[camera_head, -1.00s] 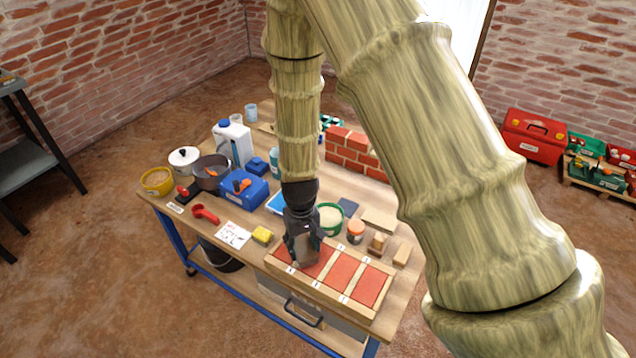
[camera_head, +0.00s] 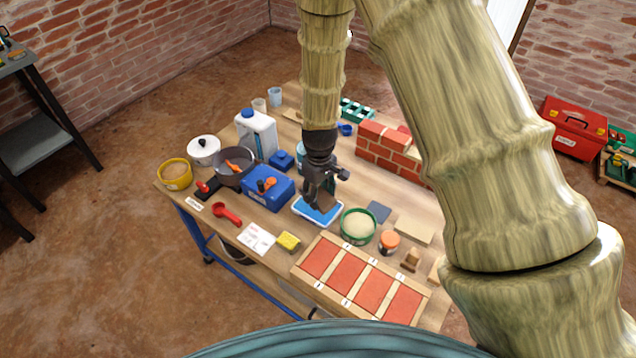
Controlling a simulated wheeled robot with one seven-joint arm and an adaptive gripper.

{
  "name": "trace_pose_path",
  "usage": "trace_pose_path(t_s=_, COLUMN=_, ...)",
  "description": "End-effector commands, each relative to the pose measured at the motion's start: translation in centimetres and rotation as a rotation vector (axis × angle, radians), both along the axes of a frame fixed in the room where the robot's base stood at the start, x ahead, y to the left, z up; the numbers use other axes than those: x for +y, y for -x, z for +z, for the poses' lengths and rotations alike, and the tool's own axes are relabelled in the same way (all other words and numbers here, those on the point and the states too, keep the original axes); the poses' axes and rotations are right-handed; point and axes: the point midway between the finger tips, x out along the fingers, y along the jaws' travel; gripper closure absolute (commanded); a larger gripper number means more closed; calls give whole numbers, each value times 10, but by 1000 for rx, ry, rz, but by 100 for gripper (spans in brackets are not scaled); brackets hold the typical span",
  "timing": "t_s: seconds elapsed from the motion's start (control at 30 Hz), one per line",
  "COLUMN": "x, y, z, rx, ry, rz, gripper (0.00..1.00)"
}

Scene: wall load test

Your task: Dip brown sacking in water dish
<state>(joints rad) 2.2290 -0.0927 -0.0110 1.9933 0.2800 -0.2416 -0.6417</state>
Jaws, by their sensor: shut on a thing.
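My gripper (camera_head: 320,195) is shut on a small brown piece, the brown sacking (camera_head: 326,203), which hangs between and below the dark fingers. It is over the blue dish with a pale rim (camera_head: 304,211), which looks like the water dish. The gripper and the sacking hide part of the dish's inside. I cannot tell whether the sacking touches the water.
A green tub of pale powder (camera_head: 358,227) stands close to the dish's right. A blue box (camera_head: 266,188) is to its left. A wooden frame with red panels (camera_head: 355,280) lies in front. A small brick wall (camera_head: 391,150) stands behind right.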

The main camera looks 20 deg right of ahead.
Motion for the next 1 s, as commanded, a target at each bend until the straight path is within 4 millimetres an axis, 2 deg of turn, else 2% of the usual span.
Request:
trace_pose_path(t_s=0.13, x=-4, y=-10, z=4, rx=2, ry=1, rz=92, gripper=70)
trace_pose_path(t_s=0.37, x=-4, y=-13, z=-1, rx=2, ry=1, rz=123, gripper=70)
trace_pose_path(t_s=1.0, x=-3, y=-14, z=-43, rx=2, ry=1, rz=122, gripper=70)
